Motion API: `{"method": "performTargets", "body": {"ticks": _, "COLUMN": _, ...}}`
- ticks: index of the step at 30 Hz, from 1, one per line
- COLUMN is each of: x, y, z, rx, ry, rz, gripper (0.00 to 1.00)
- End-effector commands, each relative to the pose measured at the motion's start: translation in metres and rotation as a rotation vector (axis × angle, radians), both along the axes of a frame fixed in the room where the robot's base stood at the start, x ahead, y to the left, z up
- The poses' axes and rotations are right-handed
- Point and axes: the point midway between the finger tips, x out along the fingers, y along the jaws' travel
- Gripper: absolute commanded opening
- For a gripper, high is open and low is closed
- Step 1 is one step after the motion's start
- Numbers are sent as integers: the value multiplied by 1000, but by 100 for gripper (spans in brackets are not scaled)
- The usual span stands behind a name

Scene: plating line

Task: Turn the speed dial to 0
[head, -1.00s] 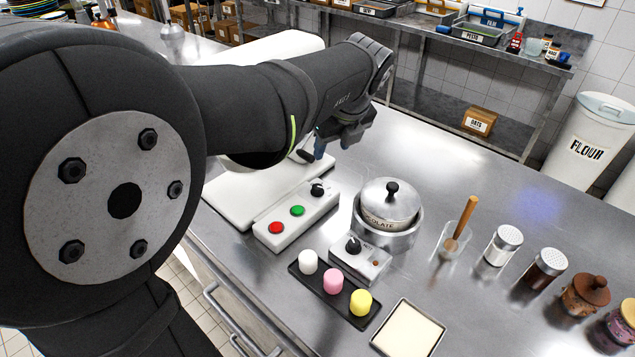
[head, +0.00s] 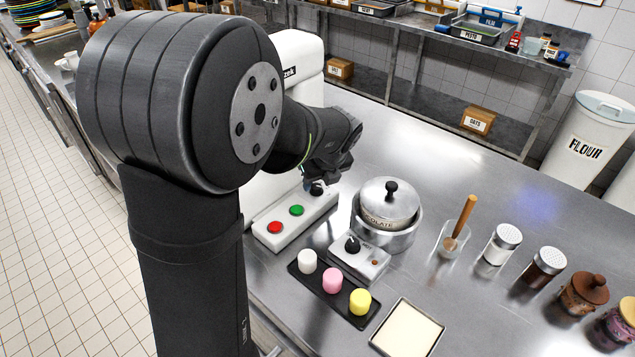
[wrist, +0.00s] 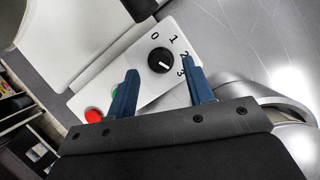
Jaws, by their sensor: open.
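The speed dial (wrist: 160,61) is a round black knob on a white control box (wrist: 139,86), with the numbers 0 to 3 printed around it. Its white mark appears to point toward the 3 side. In the head view the dial (head: 316,189) sits at the far end of the box (head: 270,237). My gripper (wrist: 160,67) is open, its two blue fingers appearing on either side of the dial in the wrist view. I cannot tell whether they touch it. In the head view my arm hides the fingers.
A red button (head: 275,227) and a green button (head: 297,210) share the box. A lidded pot (head: 390,205) stands close to its right. A smaller box with a black knob (head: 353,244) and a black tray of colored pieces (head: 319,291) are in front.

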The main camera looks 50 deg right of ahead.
Motion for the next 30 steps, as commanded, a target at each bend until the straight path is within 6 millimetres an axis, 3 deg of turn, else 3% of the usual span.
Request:
{"method": "performTargets", "body": {"ticks": 6, "x": 6, "y": -2, "z": -16, "rx": 0, "ry": 1, "rz": 0, "gripper": 48}}
{"method": "performTargets", "body": {"ticks": 15, "x": 6, "y": -3, "z": -18, "rx": 0, "ry": 1, "rz": 1, "gripper": 48}}
{"method": "performTargets", "body": {"ticks": 22, "x": 6, "y": -3, "z": -17, "rx": 0, "ry": 1, "rz": 1, "gripper": 3}}
{"method": "performTargets", "body": {"ticks": 30, "x": 6, "y": -3, "z": -17, "rx": 0, "ry": 0, "rz": 21, "gripper": 3}}
